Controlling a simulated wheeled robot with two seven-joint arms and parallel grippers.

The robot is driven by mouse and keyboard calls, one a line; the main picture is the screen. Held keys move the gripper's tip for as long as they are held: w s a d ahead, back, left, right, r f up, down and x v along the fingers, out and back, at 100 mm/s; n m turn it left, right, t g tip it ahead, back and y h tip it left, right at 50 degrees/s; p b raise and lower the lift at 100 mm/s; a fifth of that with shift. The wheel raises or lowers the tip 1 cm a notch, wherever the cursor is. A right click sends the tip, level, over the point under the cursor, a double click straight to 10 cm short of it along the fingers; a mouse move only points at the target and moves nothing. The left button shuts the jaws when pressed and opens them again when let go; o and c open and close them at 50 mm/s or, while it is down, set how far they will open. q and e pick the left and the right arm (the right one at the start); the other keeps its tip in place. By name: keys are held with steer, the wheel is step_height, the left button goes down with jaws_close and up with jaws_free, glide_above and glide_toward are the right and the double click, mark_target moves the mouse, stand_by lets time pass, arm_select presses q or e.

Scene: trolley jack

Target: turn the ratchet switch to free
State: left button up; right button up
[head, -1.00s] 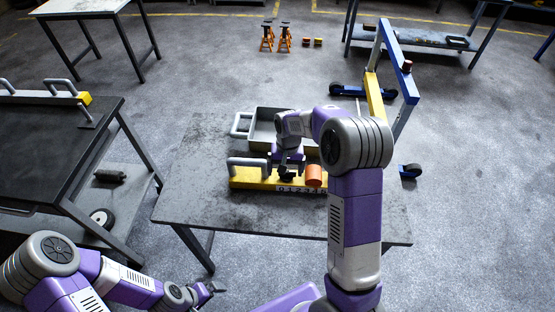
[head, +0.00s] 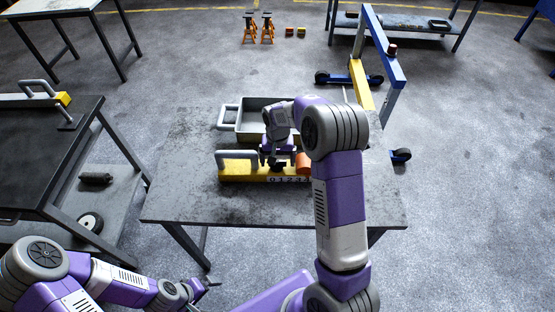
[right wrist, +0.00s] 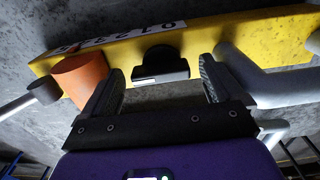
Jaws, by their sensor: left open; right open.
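A yellow bar (head: 240,173) lies on the grey table, with a grey handle (head: 237,155), an orange cylinder (head: 304,164) and a number plate. In the right wrist view a black block with a pale line, which looks like the ratchet switch (right wrist: 160,66), sits on the yellow bar (right wrist: 215,40) beside the orange cylinder (right wrist: 80,78). My right gripper (head: 276,160) is over the bar. In the right wrist view its fingers (right wrist: 160,87) are apart, with the switch in line with the gap between them. My left gripper (head: 208,285) is low at the left, empty, away from the table.
A grey tray (head: 245,134) stands behind the bar on the table (head: 180,180). A dark bench (head: 50,140) is at the left. A blue and yellow hoist frame (head: 385,60) stands behind at the right. The table's front left is clear.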

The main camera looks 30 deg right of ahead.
steer(key=shift+c, duration=0.2)
steer(key=c, duration=1)
steer(key=shift+n, duration=0.3)
steer(key=n+p, duration=0.1)
steer(key=n, duration=0.7)
steer(key=shift+w+n+p, duration=0.1)
steer(key=shift+n+p, duration=0.25)
steer(key=shift+n, duration=0.05)
steer(key=n+p, duration=0.1)
steer(key=n, duration=0.3)
steer(key=shift+r+n, duration=0.1)
steer(key=shift+n, duration=0.2)
steer(key=shift+n+p, duration=0.4)
steer(key=shift+n, duration=1.5)
steer(key=shift+w, duration=0.1)
